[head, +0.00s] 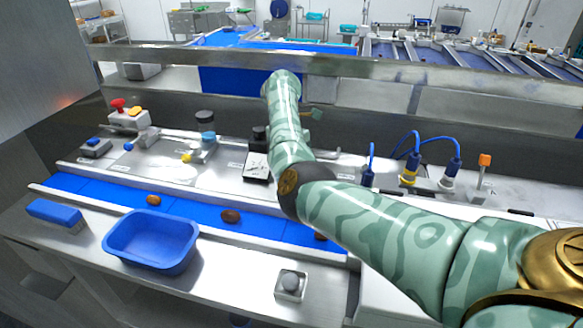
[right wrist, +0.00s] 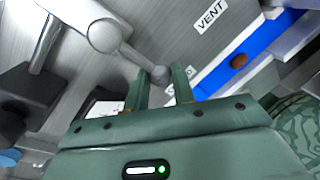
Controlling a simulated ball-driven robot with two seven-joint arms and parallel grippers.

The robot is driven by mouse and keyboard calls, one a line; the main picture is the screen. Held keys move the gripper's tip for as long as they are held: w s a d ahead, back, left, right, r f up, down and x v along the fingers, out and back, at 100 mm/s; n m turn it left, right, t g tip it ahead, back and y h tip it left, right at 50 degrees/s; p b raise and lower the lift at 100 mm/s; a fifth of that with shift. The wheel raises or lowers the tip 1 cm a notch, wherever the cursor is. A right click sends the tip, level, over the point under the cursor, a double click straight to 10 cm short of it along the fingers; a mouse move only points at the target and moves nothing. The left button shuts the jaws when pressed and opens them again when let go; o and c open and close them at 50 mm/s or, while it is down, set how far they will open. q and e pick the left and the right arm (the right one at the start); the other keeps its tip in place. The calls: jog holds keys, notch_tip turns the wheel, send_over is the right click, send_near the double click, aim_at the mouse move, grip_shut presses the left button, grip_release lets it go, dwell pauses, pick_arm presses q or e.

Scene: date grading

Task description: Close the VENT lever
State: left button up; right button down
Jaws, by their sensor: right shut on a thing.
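The VENT lever (right wrist: 128,53) shows in the right wrist view as a grey arm with a round knob at its end, running from a round pivot (right wrist: 103,35). The white VENT label (right wrist: 211,16) is on the metal panel beside it. My right gripper (right wrist: 161,82) is shut on the lever's knob, with one finger on each side. In the head view my right arm reaches from the lower right over the bench and hides the lever and most of the gripper. My left gripper is in neither view.
A blue belt (head: 100,190) carrying brown dates (head: 230,216) runs along the bench front. A blue tub (head: 150,240) and blue brush (head: 55,213) stand before it. A metal rail (head: 200,62) crosses behind. Blue-cabled connectors (head: 450,168) and an orange-tipped lever (head: 484,160) stand right of my arm.

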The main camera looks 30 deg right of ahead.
jog(key=shift+w+d+r, duration=0.1)
jog(key=shift+d+r, duration=0.05)
jog(key=shift+r, duration=0.15)
jog(key=c, duration=1.3)
grip_release()
jog(key=shift+o, duration=0.6)
jog(key=shift+f, duration=0.2)
jog(key=shift+r, duration=0.1)
jog(key=w+r+p, duration=0.1)
jog(key=w+r, duration=0.2)
jog(key=r, duration=1.3)
jog(key=shift+a+p, duration=0.25)
jog(key=shift+p, duration=0.15)
jog(key=shift+f, duration=0.1)
